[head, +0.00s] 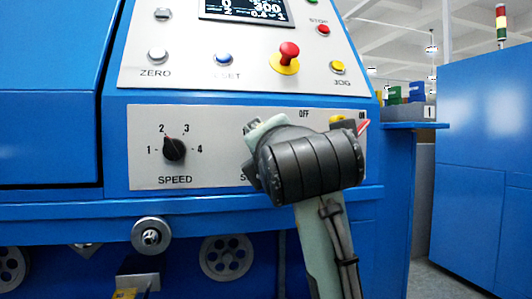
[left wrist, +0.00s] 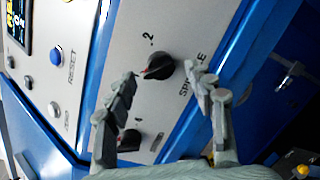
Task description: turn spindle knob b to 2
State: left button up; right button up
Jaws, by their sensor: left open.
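The spindle knob (left wrist: 160,67) is black with a red pointer line and sits on the grey panel in the left wrist view. Its line points toward the picture's left, and the label "2" is printed above the knob there. My left gripper (left wrist: 162,77) is open, with one finger on each side of the knob; I cannot tell if they touch it. In the head view my left wrist covers this knob and most of its label. My right gripper is in neither view.
The speed knob (head: 174,149) is on the same panel, left of my wrist. Above are a red mushroom button (head: 288,54), a blue reset button (head: 223,59) and a display (head: 243,8). A silver hand knob (head: 151,236) sticks out below. A blue cabinet (head: 482,150) stands at the right.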

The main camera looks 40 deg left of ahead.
pick_arm(q)
jog(key=x, duration=0.3)
jog(key=shift+w+a, duration=0.1)
jog(key=shift+w, duration=0.05)
jog(key=shift+c, duration=0.4)
jog(key=c, duration=0.9)
